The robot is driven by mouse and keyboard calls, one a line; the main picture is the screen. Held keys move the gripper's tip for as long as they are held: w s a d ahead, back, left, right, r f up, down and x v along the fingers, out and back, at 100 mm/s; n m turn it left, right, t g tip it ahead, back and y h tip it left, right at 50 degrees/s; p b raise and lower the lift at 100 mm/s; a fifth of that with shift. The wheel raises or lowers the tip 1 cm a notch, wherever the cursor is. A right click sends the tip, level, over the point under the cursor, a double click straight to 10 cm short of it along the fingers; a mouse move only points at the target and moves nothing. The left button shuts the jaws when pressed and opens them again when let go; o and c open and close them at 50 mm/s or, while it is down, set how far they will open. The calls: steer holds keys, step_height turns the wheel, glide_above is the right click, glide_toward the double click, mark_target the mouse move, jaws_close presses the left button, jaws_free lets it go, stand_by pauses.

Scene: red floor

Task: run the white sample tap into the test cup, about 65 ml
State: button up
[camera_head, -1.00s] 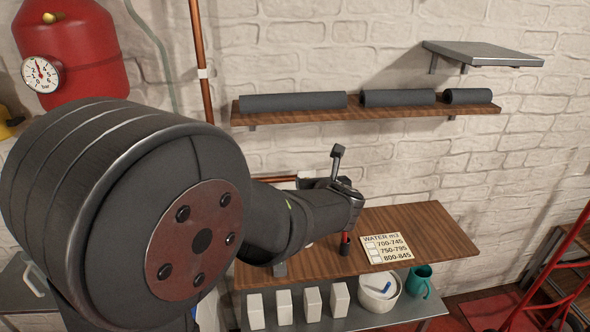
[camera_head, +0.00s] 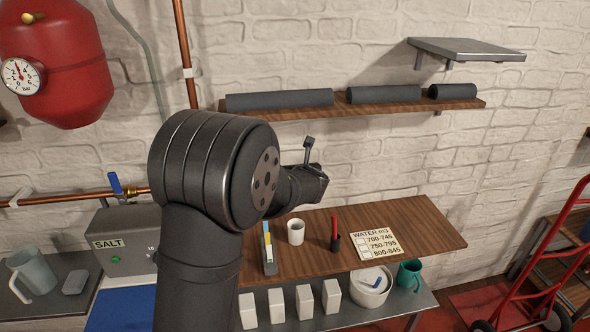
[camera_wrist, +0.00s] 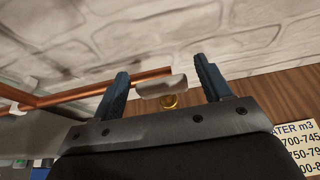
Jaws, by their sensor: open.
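The white tap handle (camera_wrist: 162,87) shows in the wrist view at the end of a copper pipe, with a round brass part (camera_wrist: 169,101) just below it. My gripper (camera_wrist: 162,76) is open. In the picture its two fingers stand either side of the handle, with gaps; I cannot tell how far beyond the fingertips it lies. In the head view my arm hides the tap and the fingertips. A small white cup (camera_head: 296,231), probably the test cup, stands upright on the wooden worktop (camera_head: 425,228), apart from the gripper.
A red marker in a black holder (camera_head: 335,236), a strip holder (camera_head: 268,250) and a water card (camera_head: 376,245) are on the worktop. A wooden shelf (camera_head: 395,105) is above. A salt box (camera_head: 125,242) with a blue-handled valve (camera_head: 116,184) and a jug (camera_head: 32,274) are left.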

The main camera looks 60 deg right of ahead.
steer(key=shift+c, duration=0.2)
steer(key=c, duration=0.9)
steer(key=shift+d+n+t+y, duration=0.15)
steer(key=shift+n+t+y, duration=0.65)
steer(key=shift+n+y, duration=0.25)
steer(key=shift+c, duration=0.2)
steer(key=shift+n+t+y, duration=0.7)
steer(key=shift+n+y, duration=0.65)
steer(key=o, duration=1)
steer(key=v, duration=1.7)
steer(key=shift+s+a+r, duration=0.1)
steer(key=shift+s+a, duration=0.05)
steer(key=shift+a, duration=0.05)
